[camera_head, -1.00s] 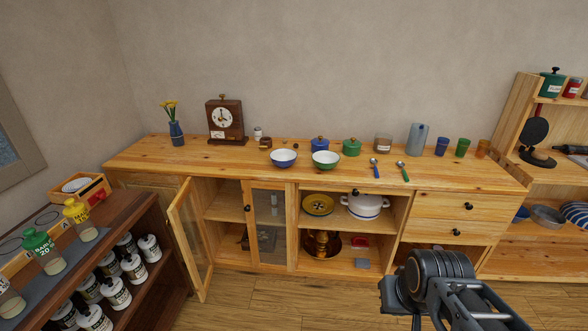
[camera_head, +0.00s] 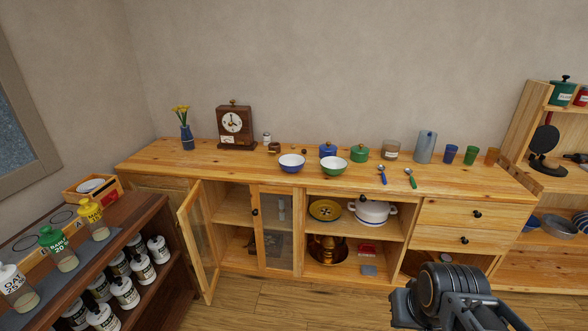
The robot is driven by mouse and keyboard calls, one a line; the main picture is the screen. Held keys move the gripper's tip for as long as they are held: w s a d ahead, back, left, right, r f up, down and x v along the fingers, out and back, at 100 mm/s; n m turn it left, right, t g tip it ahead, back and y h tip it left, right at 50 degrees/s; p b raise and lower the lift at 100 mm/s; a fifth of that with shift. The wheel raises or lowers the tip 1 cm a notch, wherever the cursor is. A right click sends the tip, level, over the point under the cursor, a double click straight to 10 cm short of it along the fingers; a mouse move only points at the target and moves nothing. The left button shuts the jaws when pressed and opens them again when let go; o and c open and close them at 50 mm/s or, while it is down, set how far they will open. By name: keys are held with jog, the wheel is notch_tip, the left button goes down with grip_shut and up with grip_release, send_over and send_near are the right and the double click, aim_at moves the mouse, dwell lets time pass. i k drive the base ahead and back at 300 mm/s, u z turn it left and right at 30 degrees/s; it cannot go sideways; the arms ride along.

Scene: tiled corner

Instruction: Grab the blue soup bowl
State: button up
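The blue soup bowl (camera_head: 291,164) stands upright on the wooden sideboard top (camera_head: 220,162), near its front edge, left of a green bowl (camera_head: 333,165). It is blue outside and white inside. My arm shows at the lower right, well in front of the sideboard and far from the bowl. My gripper (camera_head: 405,308) shows dark at the left end of the arm, low in the picture. Its fingers cannot be made out clearly, so I cannot tell whether it is open or shut.
Blue (camera_head: 328,150) and green (camera_head: 360,153) lidded pots stand behind the bowls. A blue spoon (camera_head: 382,175) and a green spoon (camera_head: 410,178) lie to the right. A glass cabinet door (camera_head: 199,240) swings out at the left. A dark shelf with jars (camera_head: 125,292) stands at the front left.

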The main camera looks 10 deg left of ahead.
aim_at(292, 163)
jog(key=z, duration=0.1)
jog(key=k, duration=0.35)
jog(key=u, duration=1.15)
jog(key=i, duration=0.9)
jog(key=u, duration=0.5)
jog(key=i, duration=1.05)
jog(key=z, duration=1)
jog(key=i, duration=0.95)
jog(key=z, duration=0.75)
